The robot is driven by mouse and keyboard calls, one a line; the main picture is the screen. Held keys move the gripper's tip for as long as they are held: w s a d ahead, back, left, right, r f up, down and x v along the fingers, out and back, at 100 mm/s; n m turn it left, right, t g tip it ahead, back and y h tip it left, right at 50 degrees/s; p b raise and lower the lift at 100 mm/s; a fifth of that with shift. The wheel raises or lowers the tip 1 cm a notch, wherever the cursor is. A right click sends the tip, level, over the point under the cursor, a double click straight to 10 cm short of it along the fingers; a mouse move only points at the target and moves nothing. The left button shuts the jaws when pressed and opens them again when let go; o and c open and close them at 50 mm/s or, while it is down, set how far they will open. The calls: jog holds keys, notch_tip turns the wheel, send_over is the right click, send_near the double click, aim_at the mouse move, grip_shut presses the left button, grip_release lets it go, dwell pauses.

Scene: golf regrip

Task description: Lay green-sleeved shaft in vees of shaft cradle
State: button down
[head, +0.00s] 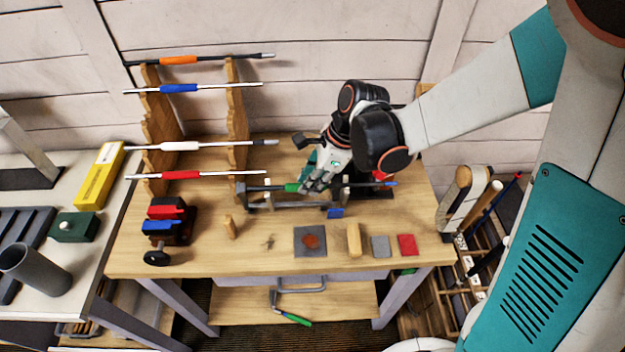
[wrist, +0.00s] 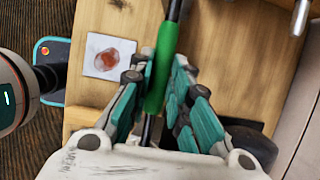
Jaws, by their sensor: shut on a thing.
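The green-sleeved shaft (head: 291,187) lies roughly level across the back middle of the bench, a dark rod with a green sleeve. My gripper (head: 312,184) is shut on it at the sleeve, coming from above right. In the wrist view the green sleeve (wrist: 161,75) runs between the two teal fingers (wrist: 160,95). The grey shaft cradle (head: 268,208) stands under the shaft, its left upright near the shaft's left end. My gripper and arm hide part of its right side. I cannot tell whether the shaft touches the vees or is just above them.
A wooden rack (head: 238,120) at the back left holds shafts with orange, blue, white and red sleeves. A red-and-blue vise (head: 170,222) sits at the left. A grey pad (head: 310,241), wooden block (head: 354,240) and red square (head: 407,244) lie along the front. A bin (head: 480,240) stands at the right.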

jog(key=c, duration=1.4)
grip_release()
jog(key=v, duration=1.2)
jog(key=shift+a, duration=0.15)
jog(key=shift+s+r, duration=0.1)
